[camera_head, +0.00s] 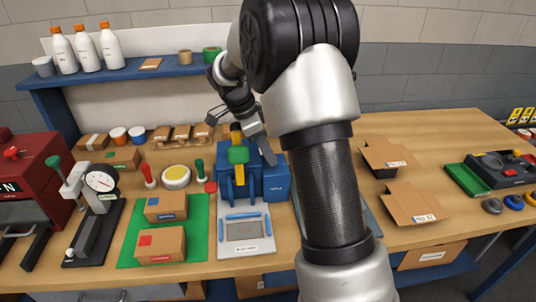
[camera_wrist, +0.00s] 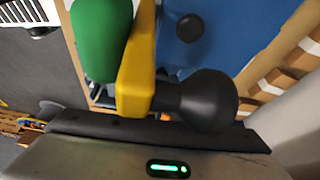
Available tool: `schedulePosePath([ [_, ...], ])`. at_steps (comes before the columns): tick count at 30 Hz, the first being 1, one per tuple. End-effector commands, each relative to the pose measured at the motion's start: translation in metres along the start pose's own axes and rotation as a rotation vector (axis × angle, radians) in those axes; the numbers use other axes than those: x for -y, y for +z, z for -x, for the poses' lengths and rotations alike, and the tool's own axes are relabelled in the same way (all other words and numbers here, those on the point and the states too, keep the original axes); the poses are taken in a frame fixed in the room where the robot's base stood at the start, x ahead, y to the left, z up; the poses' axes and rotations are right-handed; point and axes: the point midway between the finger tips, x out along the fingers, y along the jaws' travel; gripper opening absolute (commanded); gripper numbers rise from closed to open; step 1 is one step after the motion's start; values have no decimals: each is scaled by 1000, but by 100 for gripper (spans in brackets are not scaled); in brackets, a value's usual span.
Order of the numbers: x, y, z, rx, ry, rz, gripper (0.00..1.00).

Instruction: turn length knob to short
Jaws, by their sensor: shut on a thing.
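The blue stacker machine (camera_head: 274,186) stands mid-bench behind a pale tray, with a yellow arm (camera_head: 237,134) and a green block (camera_head: 238,155) on it. My gripper (camera_head: 252,128) is down at the back of the machine, near the yellow arm. In the wrist view a black rounded knob (camera_wrist: 205,98) sits close against my gripper, beside the yellow arm (camera_wrist: 135,75) and green block (camera_wrist: 101,38). My gripper seems shut on this knob; its fingertips are not clear. Another round black part (camera_wrist: 190,27) lies on the blue face. The short mark is not readable.
A green mat (camera_head: 197,228) with small cartons lies left of the machine. A shelf (camera_head: 130,71) with bottles hangs at the back left. Open cardboard boxes (camera_head: 413,203) stand on the right. My own arm covers the bench right of the machine.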

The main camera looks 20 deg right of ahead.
Motion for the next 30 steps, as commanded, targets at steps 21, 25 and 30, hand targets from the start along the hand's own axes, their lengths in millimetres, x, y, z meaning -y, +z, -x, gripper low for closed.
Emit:
schedulePosePath([
  [21, 0, 0, 1, -1, -17, 37, 42],
  [25, 0, 0, 8, -1, -18, 37, 42],
  [30, 0, 0, 38, -1, -21, 38, 42],
])
